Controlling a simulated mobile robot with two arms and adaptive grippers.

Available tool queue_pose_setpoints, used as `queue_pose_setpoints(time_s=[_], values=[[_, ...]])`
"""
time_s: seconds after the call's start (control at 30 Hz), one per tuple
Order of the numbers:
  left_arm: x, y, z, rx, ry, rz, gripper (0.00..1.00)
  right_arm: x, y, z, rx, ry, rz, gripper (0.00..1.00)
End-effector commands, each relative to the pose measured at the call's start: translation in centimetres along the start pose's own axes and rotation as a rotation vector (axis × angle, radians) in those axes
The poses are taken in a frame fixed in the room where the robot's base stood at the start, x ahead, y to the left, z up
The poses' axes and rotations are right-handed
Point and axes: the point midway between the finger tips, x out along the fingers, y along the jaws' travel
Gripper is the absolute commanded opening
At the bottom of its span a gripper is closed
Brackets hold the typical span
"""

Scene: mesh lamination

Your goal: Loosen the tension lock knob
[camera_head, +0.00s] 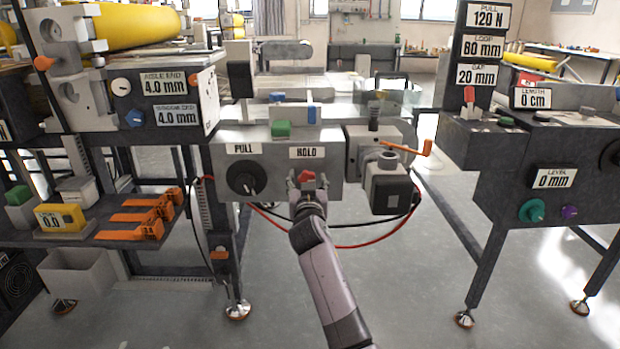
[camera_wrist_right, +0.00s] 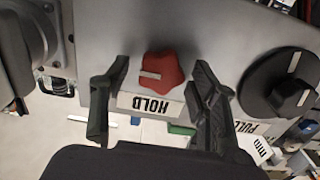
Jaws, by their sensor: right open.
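A red lobed knob (camera_head: 306,176) sits on the grey front panel under the HOLD label (camera_head: 307,153). The red knob (camera_wrist_right: 162,68) also shows in the right wrist view, with a pale mark on its face. My right gripper (camera_head: 307,187) is in front of this knob. In the right wrist view my right gripper (camera_wrist_right: 158,88) is open, with one finger on each side of the knob and a visible gap to it. No label in view reads tension lock. My left gripper is not in view.
A black PULL dial (camera_head: 246,178) is left of the red knob on the same panel. A grey motor block (camera_head: 388,188) and an orange lever (camera_head: 408,149) stick out on the right. Red and black cables (camera_head: 345,246) hang below. Open floor lies between the benches.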

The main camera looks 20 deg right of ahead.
Motion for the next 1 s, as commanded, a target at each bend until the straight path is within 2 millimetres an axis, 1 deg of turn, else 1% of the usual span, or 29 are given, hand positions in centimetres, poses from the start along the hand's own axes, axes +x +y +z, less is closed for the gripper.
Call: queue_pose_setpoints(time_s=[0.33,0.37,1.0], values=[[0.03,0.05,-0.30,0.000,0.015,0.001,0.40,-0.03,-0.12,-0.01,0.000,0.000,0.000,0.55],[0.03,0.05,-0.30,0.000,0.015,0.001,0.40,-0.02,-0.12,-0.01,0.000,0.000,0.000,0.54],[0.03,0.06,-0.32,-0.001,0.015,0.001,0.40,-0.03,-0.10,0.01,0.000,0.000,0.000,0.11]])
